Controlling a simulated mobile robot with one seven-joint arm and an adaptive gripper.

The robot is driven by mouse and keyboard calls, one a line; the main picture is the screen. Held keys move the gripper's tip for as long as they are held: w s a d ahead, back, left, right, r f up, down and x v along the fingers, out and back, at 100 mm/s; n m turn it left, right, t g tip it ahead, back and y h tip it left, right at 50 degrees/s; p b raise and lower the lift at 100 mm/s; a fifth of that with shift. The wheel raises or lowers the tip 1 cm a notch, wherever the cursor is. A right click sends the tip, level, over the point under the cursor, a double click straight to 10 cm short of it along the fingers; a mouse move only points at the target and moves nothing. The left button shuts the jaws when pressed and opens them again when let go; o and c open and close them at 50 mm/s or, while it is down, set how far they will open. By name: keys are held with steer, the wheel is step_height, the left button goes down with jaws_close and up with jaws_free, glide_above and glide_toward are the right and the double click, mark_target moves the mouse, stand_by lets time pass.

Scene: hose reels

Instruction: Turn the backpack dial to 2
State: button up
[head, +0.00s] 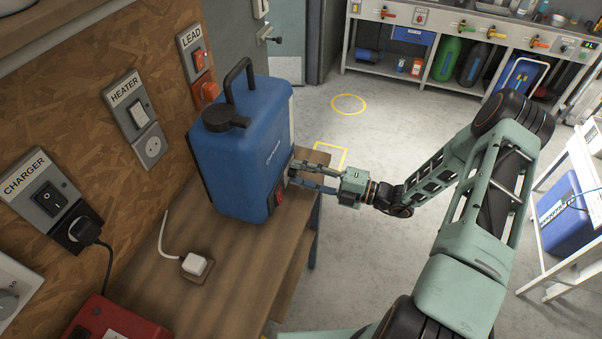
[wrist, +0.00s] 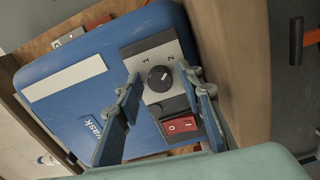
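The blue backpack tank (head: 245,145) stands upright on the wooden bench, its control panel facing my gripper. In the wrist view the grey panel (wrist: 137,52) carries a round black dial (wrist: 160,79) with the labels 1 and 2 above it. The dial's light mark seems to point up and right, toward the 2 side; its exact setting is too small to tell. My gripper (wrist: 162,76) is open, one finger on each side of the dial. I cannot tell whether the fingers touch it. In the head view my gripper (head: 293,174) hides the dial.
A red rocker switch (wrist: 181,125) sits below the dial, close to one finger. On the bench (head: 215,255) a white plug (head: 194,264) lies in front of the tank, and a red box (head: 115,320) stands nearer. Wall sockets line the board at left.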

steer(key=v, duration=1.2)
stand_by(0.5)
